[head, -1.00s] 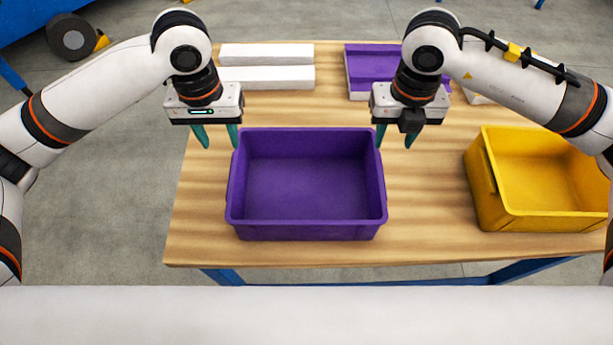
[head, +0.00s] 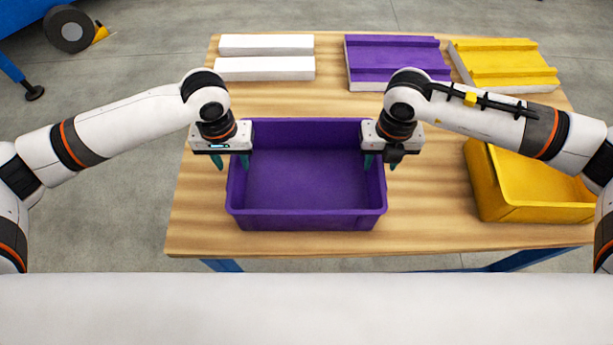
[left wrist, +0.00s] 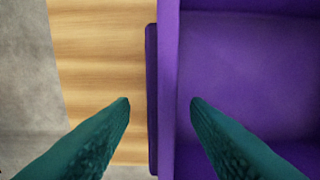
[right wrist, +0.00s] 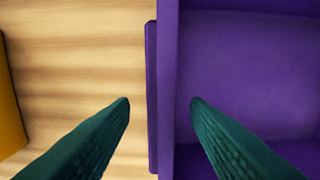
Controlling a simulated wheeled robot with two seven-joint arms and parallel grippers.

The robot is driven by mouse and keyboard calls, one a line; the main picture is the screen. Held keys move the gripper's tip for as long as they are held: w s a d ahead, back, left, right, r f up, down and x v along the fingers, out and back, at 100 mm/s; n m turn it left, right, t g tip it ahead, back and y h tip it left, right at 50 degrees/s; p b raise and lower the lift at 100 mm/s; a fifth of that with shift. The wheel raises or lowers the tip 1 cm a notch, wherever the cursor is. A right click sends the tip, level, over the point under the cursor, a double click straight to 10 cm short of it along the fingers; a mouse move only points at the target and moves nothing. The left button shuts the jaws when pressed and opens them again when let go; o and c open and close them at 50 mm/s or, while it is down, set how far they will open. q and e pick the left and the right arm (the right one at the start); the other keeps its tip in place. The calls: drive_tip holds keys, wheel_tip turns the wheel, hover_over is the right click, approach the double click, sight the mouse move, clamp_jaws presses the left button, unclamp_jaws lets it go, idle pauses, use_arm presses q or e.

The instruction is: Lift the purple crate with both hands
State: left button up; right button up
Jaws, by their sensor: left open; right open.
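The purple crate (head: 306,222) stands upright and empty on the wooden table. My left gripper (head: 231,163) is open at the crate's left wall, one finger on each side of it. In the left wrist view the left wall's rim (left wrist: 168,90) runs between the two open fingertips (left wrist: 160,101). My right gripper (head: 380,162) is open at the right wall in the same way. In the right wrist view that wall's rim (right wrist: 168,90) passes between the fingertips (right wrist: 160,101). Neither gripper is shut on the crate.
A yellow crate (head: 535,214) stands on the right of the table (head: 430,240), partly behind my right arm. White bars (head: 265,68), a purple panel (head: 385,60) and a yellow panel (head: 505,65) lie at the back. Bare table lies between the two crates.

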use_arm(q)
drive_tip(key=shift+f, duration=0.4)
use_arm(e)
drive_tip(key=shift+f, duration=0.4)
use_arm(q)
clamp_jaws()
use_arm(e)
clamp_jaws()
